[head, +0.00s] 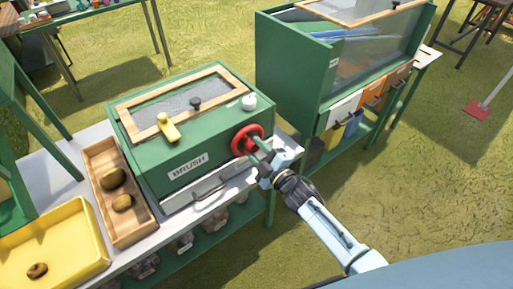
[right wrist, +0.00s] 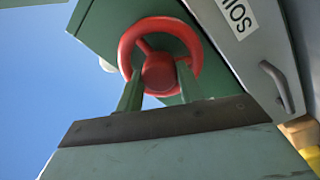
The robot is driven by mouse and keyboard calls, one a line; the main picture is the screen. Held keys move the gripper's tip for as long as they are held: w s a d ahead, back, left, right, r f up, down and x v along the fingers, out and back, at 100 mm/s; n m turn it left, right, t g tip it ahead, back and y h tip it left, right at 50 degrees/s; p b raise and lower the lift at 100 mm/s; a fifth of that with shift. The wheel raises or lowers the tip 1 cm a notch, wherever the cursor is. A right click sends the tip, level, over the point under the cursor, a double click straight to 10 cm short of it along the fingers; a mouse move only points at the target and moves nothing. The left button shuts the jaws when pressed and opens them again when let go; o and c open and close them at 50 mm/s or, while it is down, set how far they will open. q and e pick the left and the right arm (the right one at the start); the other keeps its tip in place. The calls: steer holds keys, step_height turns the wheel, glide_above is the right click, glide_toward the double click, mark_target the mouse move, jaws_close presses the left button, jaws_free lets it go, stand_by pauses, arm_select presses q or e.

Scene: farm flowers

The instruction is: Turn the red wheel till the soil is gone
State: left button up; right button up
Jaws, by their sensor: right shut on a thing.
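The red wheel (head: 247,139) is on the front right of a green box (head: 185,140) labelled BRUSH. My right gripper (head: 262,152) is at the wheel, its arm reaching in from the lower right. In the right wrist view its two fingers reach up to the red wheel (right wrist: 160,60), one on each side of the hub, and are shut on it. The box's wood-framed window (head: 180,105) looks grey, and I cannot make out what is inside or any soil. My left gripper is not in view.
Left of the box, a wooden tray (head: 97,160) holds two brown lumps. A yellow bin (head: 75,230) holds another. A green glazed cabinet (head: 290,75) stands behind to the right. Grass lies at right.

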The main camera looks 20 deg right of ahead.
steer(key=m+p, duration=0.1)
steer(key=m, duration=0.3)
steer(key=shift+m, duration=0.4)
stand_by(0.4)
steer(key=o, duration=1)
steer(key=v, duration=1.3)
steer(key=shift+s+p, duration=0.25)
steer(key=shift+p, duration=0.15)
